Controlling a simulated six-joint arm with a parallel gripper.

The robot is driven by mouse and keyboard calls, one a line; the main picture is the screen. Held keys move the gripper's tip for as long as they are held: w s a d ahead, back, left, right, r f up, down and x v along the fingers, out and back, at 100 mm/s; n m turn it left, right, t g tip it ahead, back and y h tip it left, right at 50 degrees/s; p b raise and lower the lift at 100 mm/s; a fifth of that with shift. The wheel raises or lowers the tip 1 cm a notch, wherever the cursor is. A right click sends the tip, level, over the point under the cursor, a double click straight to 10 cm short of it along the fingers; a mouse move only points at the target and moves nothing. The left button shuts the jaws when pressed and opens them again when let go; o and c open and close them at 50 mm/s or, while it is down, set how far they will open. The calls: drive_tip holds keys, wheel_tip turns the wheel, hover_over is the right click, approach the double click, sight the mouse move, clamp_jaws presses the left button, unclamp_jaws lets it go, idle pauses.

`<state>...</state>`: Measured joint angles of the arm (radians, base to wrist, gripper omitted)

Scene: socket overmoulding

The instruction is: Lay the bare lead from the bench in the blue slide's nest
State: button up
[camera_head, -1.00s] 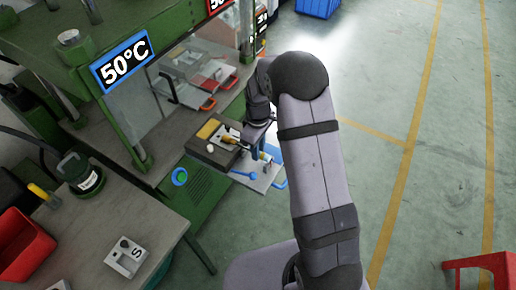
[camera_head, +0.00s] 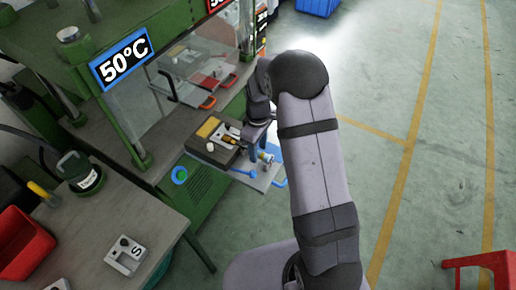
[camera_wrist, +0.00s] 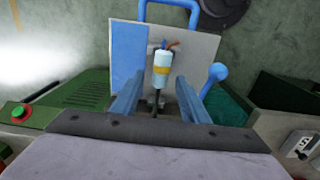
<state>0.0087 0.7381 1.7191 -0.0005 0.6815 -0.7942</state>
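Red and blue wire ends point away from me, and a dark cable runs back toward my gripper. It lies over the pale plate of the blue slide (camera_wrist: 203,48), which has a blue stripe and a blue handle. My gripper (camera_wrist: 159,78) is open, with a blue-grey finger on each side of the lead and gaps between. The nest under the lead is mostly hidden. In the head view the lead (camera_head: 266,158) is small beside my gripper.
A blue ball-ended lever (camera_wrist: 215,75) stands right of the lead. The green press (camera_head: 140,155) with its 50°C sign (camera_head: 122,62) is left of my arm. A bench (camera_head: 120,220) at lower left carries a red bin (camera_head: 25,245) and a grey block (camera_head: 126,256).

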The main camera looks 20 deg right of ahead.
drive_tip(key=shift+r, duration=0.15)
wheel_tip(320, 180, up, 7)
drive_tip(key=shift+f+b, duration=0.1)
drive_tip(key=shift+b, duration=1.05)
drive_tip(key=shift+s+r, duration=0.25)
drive_tip(key=shift+s, duration=0.1)
drive_tip(key=s+r+m, duration=0.1)
drive_tip(key=s+m, duration=0.8)
drive_tip(key=s, duration=1.2)
drive_tip(key=shift+s+a, duration=0.2)
drive_tip(key=shift+s, duration=0.2)
drive_tip(key=shift+r, duration=0.15)
